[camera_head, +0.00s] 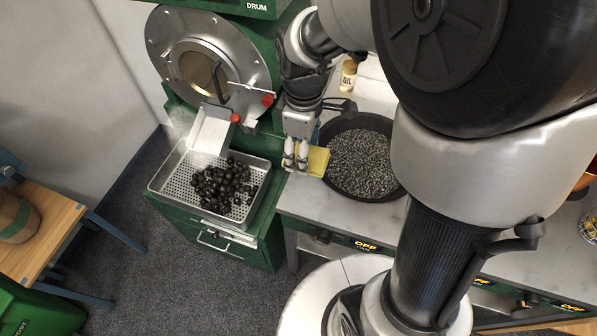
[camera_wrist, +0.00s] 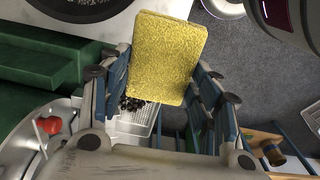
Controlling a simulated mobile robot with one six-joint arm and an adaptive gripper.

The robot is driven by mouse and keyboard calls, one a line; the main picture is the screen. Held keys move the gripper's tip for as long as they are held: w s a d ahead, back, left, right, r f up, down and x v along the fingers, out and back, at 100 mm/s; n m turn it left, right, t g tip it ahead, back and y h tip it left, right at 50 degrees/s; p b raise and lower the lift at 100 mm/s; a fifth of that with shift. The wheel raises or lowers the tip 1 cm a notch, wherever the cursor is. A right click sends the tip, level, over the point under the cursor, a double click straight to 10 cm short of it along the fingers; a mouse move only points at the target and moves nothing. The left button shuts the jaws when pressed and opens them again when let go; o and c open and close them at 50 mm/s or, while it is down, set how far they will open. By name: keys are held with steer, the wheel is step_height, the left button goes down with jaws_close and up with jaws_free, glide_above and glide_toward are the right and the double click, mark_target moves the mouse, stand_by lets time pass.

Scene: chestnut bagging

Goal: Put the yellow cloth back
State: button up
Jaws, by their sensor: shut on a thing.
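The yellow cloth (camera_head: 318,161) is a flat folded rectangle held at the tip of my gripper (camera_head: 296,163). In the wrist view the cloth (camera_wrist: 166,57) stands out between the two fingers of my gripper (camera_wrist: 160,95), which are shut on it. The cloth is beside the left rim of the black pan, over or near the left end of the metal counter. I cannot tell whether it touches the counter or hangs above it. Part of the cloth is hidden behind the fingers in the head view.
The black pan (camera_head: 334,184) of dark grit sits on the counter (camera_head: 300,204). Left of it, a perforated tray (camera_head: 165,182) holds dark chestnuts under the roaster drum (camera_head: 165,60). An oil bottle (camera_head: 348,75) stands behind the pan. A wooden bench (camera_head: 52,235) is far left.

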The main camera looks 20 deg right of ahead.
mark_target(301, 199)
step_height(301, 199, down, 20)
steer(key=b, duration=0.7)
steer(key=shift+r, duration=0.15)
steer(key=o, duration=0.9)
